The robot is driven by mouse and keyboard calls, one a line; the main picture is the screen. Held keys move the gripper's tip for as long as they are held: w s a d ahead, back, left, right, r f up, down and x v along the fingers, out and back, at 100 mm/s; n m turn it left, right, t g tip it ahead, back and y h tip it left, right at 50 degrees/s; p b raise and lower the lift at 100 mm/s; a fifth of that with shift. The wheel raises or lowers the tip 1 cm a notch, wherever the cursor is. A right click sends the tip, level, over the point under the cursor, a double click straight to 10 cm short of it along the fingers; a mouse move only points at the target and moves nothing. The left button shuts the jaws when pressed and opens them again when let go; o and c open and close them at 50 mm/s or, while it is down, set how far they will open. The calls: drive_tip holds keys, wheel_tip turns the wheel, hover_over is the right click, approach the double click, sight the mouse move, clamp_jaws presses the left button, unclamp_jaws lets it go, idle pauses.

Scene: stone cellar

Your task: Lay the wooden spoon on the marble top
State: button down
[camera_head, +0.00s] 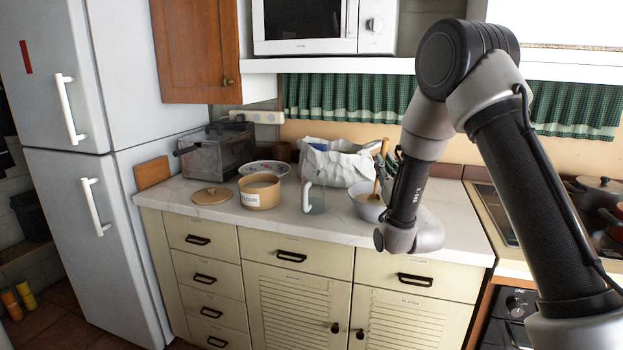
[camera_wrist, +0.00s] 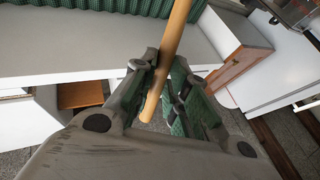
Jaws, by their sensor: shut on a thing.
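The wooden spoon (camera_head: 376,187) stands steeply tilted, its lower end at the grey bowl (camera_head: 366,208). I cannot tell whether it touches the bowl. My gripper (camera_head: 386,163) is shut on the spoon's handle, partly hidden behind my arm. In the wrist view my gripper (camera_wrist: 160,92) has its green-padded fingers either side of the spoon handle (camera_wrist: 174,45); the spoon's head is out of that view. The marble top (camera_head: 335,231) is the pale veined counter under the bowl, with a bare strip along its front.
A stove with pots (camera_head: 598,190) is at right.

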drive_tip(key=shift+s+d, duration=0.4)
drive_tip(key=shift+s, duration=0.3)
drive_tip(key=shift+s+d, duration=0.35)
drive_tip(key=shift+s, duration=0.4)
drive_tip(key=shift+s+d, duration=0.4)
drive_tip(key=shift+s, duration=0.3)
drive_tip(key=shift+w, duration=0.1)
